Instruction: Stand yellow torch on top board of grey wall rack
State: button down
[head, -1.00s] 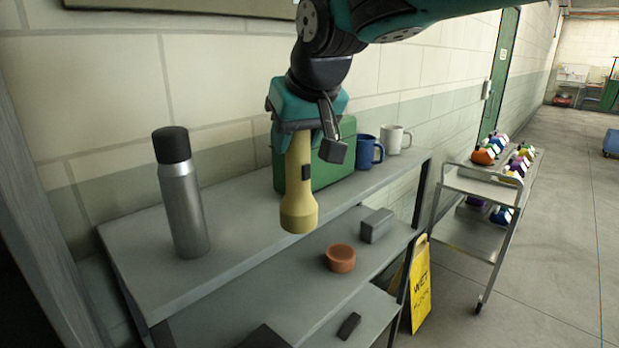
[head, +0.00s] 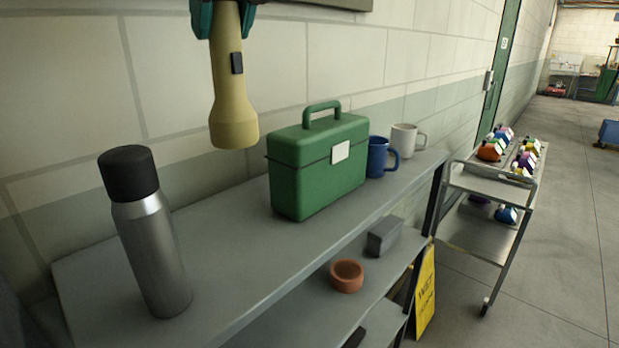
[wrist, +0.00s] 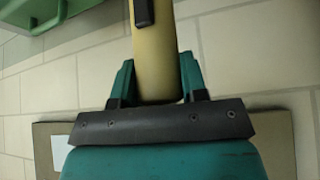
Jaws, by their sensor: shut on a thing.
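The yellow torch (head: 231,100) hangs upright with its wide head down, above the top board in the head view. My gripper (head: 224,8) is shut on the torch's upper end, mostly cut off by the top of that view. The wrist view shows the torch (wrist: 154,50) between the two teal fingers of my gripper (wrist: 153,85). The grey wall rack's top board (head: 235,255) carries a steel flask (head: 150,245) at left and a green box (head: 325,165) at right. The torch is apart from the board, over the part between flask and box.
A blue mug (head: 378,160) and a white mug (head: 404,140) stand beyond the green box. Bare board lies between flask and box. An orange bowl (head: 347,276) and a grey block (head: 384,236) sit one board lower. A trolley (head: 490,182) stands at right.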

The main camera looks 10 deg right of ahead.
aim_at(248, 131)
jog(key=f, duration=1)
jog(key=f+b, duration=0.1)
jog(key=f, duration=0.4)
jog(key=shift+w+f, duration=0.2)
jog(key=shift+w, duration=0.2)
jog(key=shift+f+p, duration=0.4)
jog(key=shift+f, duration=1.85)
jog(key=c, duration=0.7)
grip_release()
jog(key=shift+f, duration=0.1)
jog(key=shift+o, duration=0.2)
jog(key=b+v, duration=0.2)
jog(key=v, duration=1)
jog(key=shift+a+b, duration=0.1)
jog(key=shift+b, duration=0.2)
